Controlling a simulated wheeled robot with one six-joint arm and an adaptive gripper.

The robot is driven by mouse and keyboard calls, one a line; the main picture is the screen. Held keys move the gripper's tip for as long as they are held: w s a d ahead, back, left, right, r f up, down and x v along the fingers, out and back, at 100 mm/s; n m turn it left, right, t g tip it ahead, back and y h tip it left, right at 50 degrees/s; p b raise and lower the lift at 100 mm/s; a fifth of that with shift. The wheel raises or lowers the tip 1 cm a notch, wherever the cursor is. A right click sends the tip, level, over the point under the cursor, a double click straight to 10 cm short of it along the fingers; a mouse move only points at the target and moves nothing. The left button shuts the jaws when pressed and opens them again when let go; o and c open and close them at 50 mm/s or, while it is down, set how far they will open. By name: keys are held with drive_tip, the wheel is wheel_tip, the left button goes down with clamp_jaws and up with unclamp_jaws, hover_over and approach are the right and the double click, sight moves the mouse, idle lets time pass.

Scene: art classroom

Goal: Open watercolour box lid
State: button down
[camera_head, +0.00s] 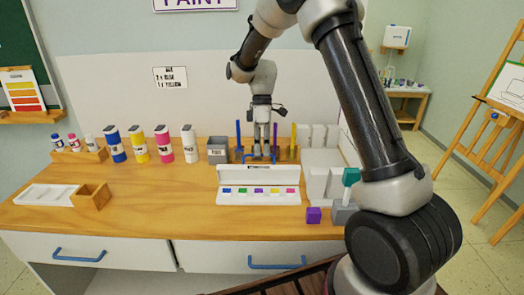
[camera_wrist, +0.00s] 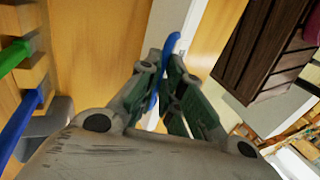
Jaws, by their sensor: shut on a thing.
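The white watercolour box (camera_head: 226,196) lies on the desk in the head view, a row of coloured pans showing along it. A white panel, apparently its lid, stands raised along the back. My gripper (camera_head: 262,152) points down behind the box, among the upright brushes. In the wrist view my gripper (camera_wrist: 168,70) is shut on a slim blue thing (camera_wrist: 170,44) that shows between and past the fingertips. I cannot tell whether it is a brush. A white strip behind the fingers may be part of the box.
Upright sticks, green (camera_wrist: 14,55) and blue (camera_wrist: 22,118), stand in a wooden rack close beside my gripper. A grey cup (camera_head: 217,150) and paint bottles (camera_head: 163,144) stand to the left. A purple cube (camera_head: 313,215) and grey blocks lie right.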

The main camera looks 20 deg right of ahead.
drive_tip(key=shift+w+d+f+g+y, duration=0.1)
drive_tip(key=shift+w+d+f+g, duration=0.2)
drive_tip(key=shift+w, duration=0.25)
drive_tip(key=shift+w+d+f+g+y, duration=0.1)
drive_tip(key=shift+w+f+g, duration=0.2)
drive_tip(key=shift+w, duration=0.25)
drive_tip(key=shift+w+d+f+g+y, duration=0.1)
drive_tip(key=shift+w+d+f+g, duration=0.1)
drive_tip(key=shift+w+g, duration=0.3)
drive_tip(key=c, duration=1.6)
unclamp_jaws()
drive_tip(key=shift+o, duration=0.2)
drive_tip(key=shift+w+r, duration=0.1)
drive_tip(key=shift+w, duration=0.05)
